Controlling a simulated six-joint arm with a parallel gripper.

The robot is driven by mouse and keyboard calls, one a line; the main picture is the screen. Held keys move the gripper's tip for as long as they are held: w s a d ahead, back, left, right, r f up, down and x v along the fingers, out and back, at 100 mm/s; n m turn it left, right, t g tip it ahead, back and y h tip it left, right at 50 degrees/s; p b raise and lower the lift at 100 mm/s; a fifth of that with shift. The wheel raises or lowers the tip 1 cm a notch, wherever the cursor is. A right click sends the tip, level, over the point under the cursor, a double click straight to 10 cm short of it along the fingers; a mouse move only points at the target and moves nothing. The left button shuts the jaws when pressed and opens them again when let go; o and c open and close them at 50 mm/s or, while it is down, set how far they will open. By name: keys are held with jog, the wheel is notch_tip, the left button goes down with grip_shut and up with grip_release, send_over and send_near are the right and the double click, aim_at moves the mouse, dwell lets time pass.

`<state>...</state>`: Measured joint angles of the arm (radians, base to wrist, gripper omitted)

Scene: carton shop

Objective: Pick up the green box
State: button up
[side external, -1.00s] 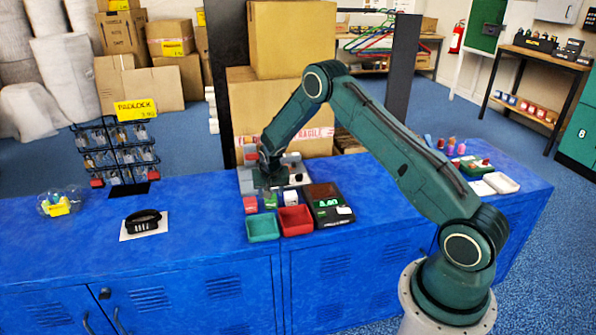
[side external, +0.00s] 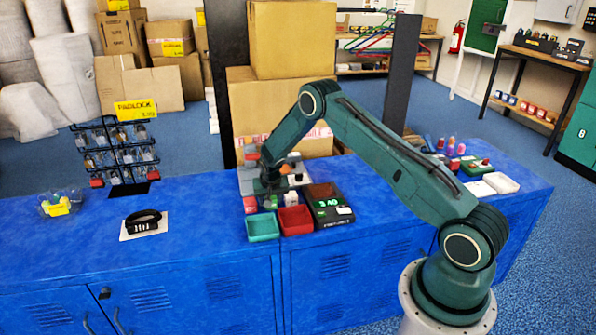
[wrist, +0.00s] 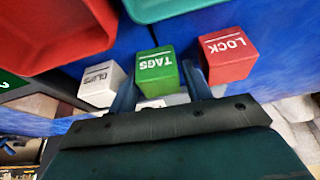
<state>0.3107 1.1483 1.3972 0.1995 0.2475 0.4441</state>
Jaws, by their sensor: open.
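The green box, lettered TAGS (wrist: 156,66), stands in a row between a white box and a red box in the wrist view. In the side view the green box (side external: 270,203) is small and partly hidden by my gripper (side external: 270,188). My gripper (wrist: 160,78) is open. Its two fingers come down on either side of the green box, one in the gap towards the white box, the other in the gap towards the red box. I cannot tell whether either finger touches it.
The white CLIPS box (wrist: 101,84) and red LOCK box (wrist: 228,55) stand close on either side.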

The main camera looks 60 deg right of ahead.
jog(key=c, duration=0.8)
jog(key=shift+o, duration=0.2)
jog(key=shift+r, duration=0.15)
notch_tip(320, 180, up, 20)
dwell(0.6)
